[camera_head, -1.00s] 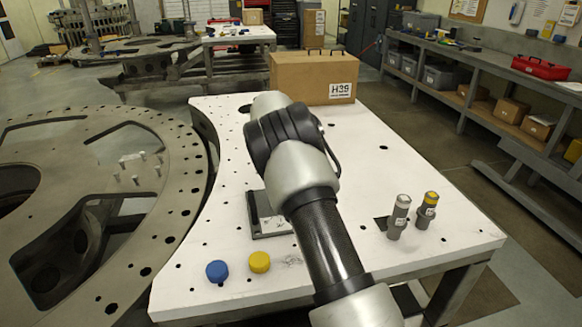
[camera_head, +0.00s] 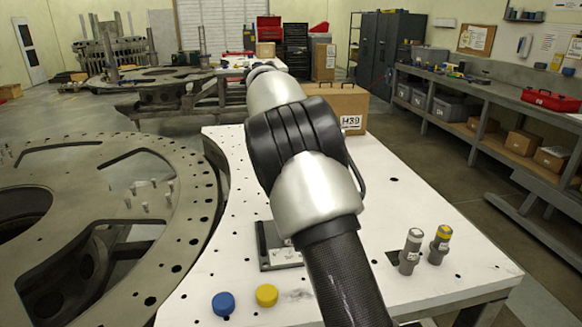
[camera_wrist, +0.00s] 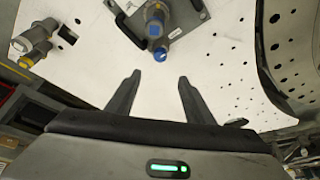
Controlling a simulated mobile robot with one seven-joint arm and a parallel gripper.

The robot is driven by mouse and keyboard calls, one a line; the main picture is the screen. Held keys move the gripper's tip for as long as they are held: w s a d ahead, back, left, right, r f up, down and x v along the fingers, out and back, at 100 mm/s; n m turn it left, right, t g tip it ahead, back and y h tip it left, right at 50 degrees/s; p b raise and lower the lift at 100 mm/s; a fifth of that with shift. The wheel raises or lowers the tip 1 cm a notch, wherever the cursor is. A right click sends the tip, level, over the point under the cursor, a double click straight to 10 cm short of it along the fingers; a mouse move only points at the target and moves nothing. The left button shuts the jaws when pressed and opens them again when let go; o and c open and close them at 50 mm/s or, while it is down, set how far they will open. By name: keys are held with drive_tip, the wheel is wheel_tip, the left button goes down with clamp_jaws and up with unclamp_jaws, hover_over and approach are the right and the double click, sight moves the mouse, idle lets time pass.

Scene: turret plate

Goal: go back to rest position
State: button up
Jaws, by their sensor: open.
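My gripper (camera_wrist: 157,92) shows in the wrist view with its two fingers spread apart and nothing between them. In the head view my own arm hides it. The white turret plate table (camera_head: 225,225) lies below. In the wrist view, a grey fixture plate (camera_wrist: 190,17) on the table carries an upright cylindrical tool with a blue end (camera_wrist: 158,28), beyond the fingertips and apart from them. The fixture plate (camera_head: 278,256) is partly hidden by my arm in the head view.
A grey-topped tool (camera_head: 411,250) and a yellow-topped tool (camera_head: 440,244) stand at the table's right. A blue cap (camera_head: 223,303) and a yellow cap (camera_head: 266,295) lie at the front. A cardboard box (camera_head: 350,100) stands at the back. A large ring structure (camera_head: 185,230) adjoins the left.

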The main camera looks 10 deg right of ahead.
drive_tip(key=s+d+r+n+y, duration=0.1)
drive_tip(key=s+r, duration=0.2)
drive_tip(key=s, duration=0.4)
drive_tip(key=s+d+r+n+t+y, duration=0.15)
drive_tip(key=s+r, duration=0.25)
drive_tip(key=s, duration=0.4)
drive_tip(key=s+r+n+y, duration=0.1)
drive_tip(key=s+r+n, duration=0.15)
drive_tip(key=s, duration=0.45)
drive_tip(key=s+a+f+n, duration=0.1)
drive_tip(key=s+f+n, duration=0.1)
drive_tip(key=s, duration=0.8)
drive_tip(key=s+a+f+n+t+p, duration=0.1)
drive_tip(key=s+f, duration=0.3)
drive_tip(key=s, duration=0.7)
drive_tip(key=shift+a+n, duration=0.25)
drive_tip(key=shift+n, duration=0.35)
